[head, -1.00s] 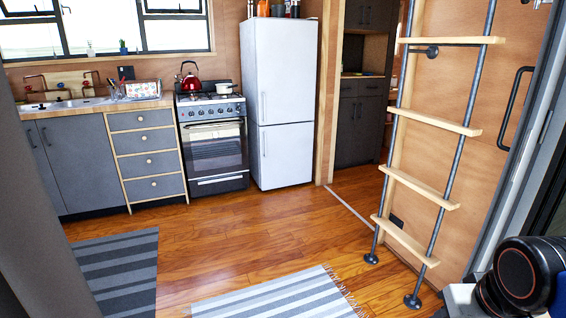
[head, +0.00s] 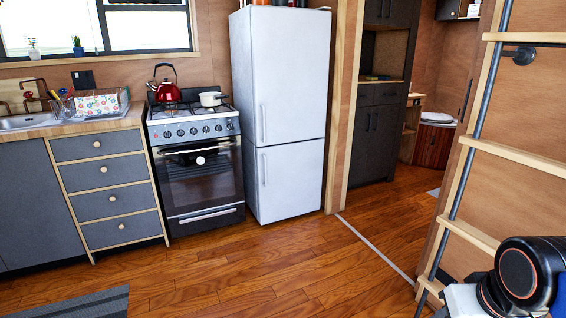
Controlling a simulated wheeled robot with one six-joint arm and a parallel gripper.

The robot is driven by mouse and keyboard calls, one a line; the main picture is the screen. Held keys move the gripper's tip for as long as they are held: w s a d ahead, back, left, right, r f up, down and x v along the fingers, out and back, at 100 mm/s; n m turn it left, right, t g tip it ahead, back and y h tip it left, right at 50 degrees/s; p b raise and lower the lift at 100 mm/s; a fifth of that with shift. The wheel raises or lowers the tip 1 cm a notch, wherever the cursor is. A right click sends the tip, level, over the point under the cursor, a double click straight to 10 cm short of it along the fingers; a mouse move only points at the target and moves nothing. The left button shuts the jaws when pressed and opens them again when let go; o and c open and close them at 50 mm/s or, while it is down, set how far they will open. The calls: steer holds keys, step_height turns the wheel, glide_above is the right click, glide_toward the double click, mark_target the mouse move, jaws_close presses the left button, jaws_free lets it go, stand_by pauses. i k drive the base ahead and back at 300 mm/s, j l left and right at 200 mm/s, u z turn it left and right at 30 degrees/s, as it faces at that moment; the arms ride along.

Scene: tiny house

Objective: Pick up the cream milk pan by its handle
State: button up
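The cream milk pan (head: 212,99) sits on the right side of the stove top (head: 190,113), close to the fridge. It is small at this distance. Its handle appears to point right, toward the fridge. A red kettle (head: 167,91) stands on the stove to its left. Part of my arm shows at the lower right of the head view, far from the pan. My gripper is not in view.
The fridge (head: 283,110) stands right of the stove. Grey drawers (head: 108,190) and a counter with a dish rack (head: 95,105) are on the left. A ladder (head: 466,160) stands at the right. The wooden floor (head: 250,270) before the stove is clear.

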mark_target(210, 99)
steer(key=i+j, duration=0.3)
steer(key=i, duration=0.25)
steer(key=i+j+z, duration=0.1)
steer(key=i+j, duration=0.2)
steer(key=i, duration=0.2)
steer(key=i+j, duration=0.35)
steer(key=i, duration=0.2)
steer(key=i+j, duration=0.1)
steer(key=j, duration=0.4)
steer(key=i+j, duration=0.15)
steer(key=j, duration=0.35)
steer(key=i+j+z, duration=0.1)
steer(key=j, duration=0.4)
steer(key=i+j, duration=0.1)
steer(key=j, duration=0.4)
